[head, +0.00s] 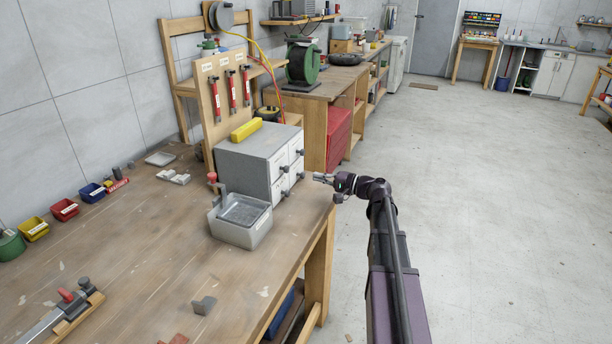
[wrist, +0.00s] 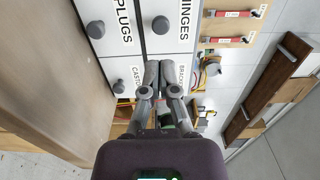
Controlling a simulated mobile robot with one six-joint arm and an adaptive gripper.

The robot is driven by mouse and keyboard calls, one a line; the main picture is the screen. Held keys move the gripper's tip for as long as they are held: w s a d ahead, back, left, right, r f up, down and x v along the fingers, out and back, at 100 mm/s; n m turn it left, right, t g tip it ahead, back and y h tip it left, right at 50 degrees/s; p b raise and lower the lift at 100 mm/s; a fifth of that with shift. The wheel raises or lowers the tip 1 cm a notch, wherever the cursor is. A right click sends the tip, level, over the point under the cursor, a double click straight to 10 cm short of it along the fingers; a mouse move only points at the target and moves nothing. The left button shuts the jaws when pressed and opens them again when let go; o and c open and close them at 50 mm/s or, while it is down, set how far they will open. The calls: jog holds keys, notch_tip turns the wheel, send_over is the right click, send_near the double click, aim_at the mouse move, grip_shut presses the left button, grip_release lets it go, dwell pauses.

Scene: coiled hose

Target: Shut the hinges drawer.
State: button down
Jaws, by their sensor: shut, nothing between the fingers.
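The grey cabinet (head: 243,160) stands on the workbench with white drawer fronts facing right. The hinges drawer (wrist: 182,32) is the upper, nearer one (head: 279,162), with a dark round knob (wrist: 160,25). No clear gap or step shows around its front; I cannot tell whether it stands slightly out. My gripper (head: 317,177) is in front of the cabinet, apart from it, over the bench's right edge. In the wrist view my gripper (wrist: 159,66) has its fingertips together and empty, overlapping the brackets drawer front (wrist: 181,68), whose knob is hidden there.
Below are the plugs drawer (wrist: 106,12) and castors drawer (wrist: 123,72), with protruding knobs. A grey metal tray (head: 240,222) sits close in front of the cabinet's near side. A yellow block (head: 246,130) lies on top. The floor right of the bench is clear.

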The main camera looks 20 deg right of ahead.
jog(key=shift+v, duration=2.65)
jog(key=shift+a, duration=0.2)
